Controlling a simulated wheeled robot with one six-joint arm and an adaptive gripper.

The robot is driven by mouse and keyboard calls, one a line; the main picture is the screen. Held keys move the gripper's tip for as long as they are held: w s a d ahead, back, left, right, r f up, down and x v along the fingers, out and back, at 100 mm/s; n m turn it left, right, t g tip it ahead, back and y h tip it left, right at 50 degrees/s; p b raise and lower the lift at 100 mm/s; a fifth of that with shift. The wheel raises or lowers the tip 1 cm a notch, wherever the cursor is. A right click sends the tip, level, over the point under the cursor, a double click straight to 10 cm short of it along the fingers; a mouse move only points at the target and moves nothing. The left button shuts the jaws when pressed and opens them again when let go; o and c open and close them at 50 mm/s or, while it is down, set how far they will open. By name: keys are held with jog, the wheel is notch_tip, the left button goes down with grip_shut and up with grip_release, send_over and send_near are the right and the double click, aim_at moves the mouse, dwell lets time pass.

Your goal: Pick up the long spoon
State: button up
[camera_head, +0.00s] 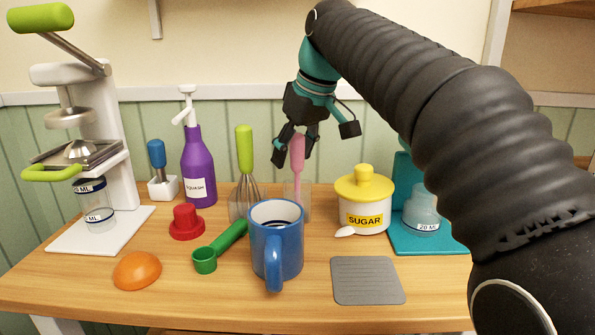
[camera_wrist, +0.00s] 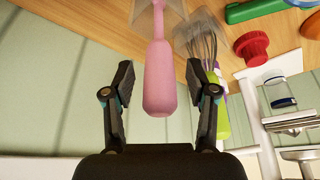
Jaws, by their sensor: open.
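A pink-handled utensil (camera_head: 298,150), which I take to be the long spoon, stands upright in a clear holder (camera_head: 303,197) at the back of the table, behind the blue mug. Its lower end is hard to make out. My gripper (camera_head: 294,158) is above the holder, pointing down, with its fingers around the top of the pink handle. In the wrist view the pink handle (camera_wrist: 160,82) lies between the two open fingers (camera_wrist: 159,85), with a gap on both sides.
A green-handled whisk (camera_head: 244,150) stands close left of the holder. The blue mug (camera_head: 275,242) is in front. A sugar pot (camera_head: 364,200) is to the right and a purple bottle (camera_head: 198,165) to the left. A grey mat (camera_head: 367,280) lies clear at front right.

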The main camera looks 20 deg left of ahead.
grip_shut()
jog(key=shift+r, duration=0.2)
notch_tip(320, 180, up, 5)
jog(key=shift+r+p, duration=0.15)
jog(key=shift+p, duration=0.9)
jog(key=shift+r, duration=2.2)
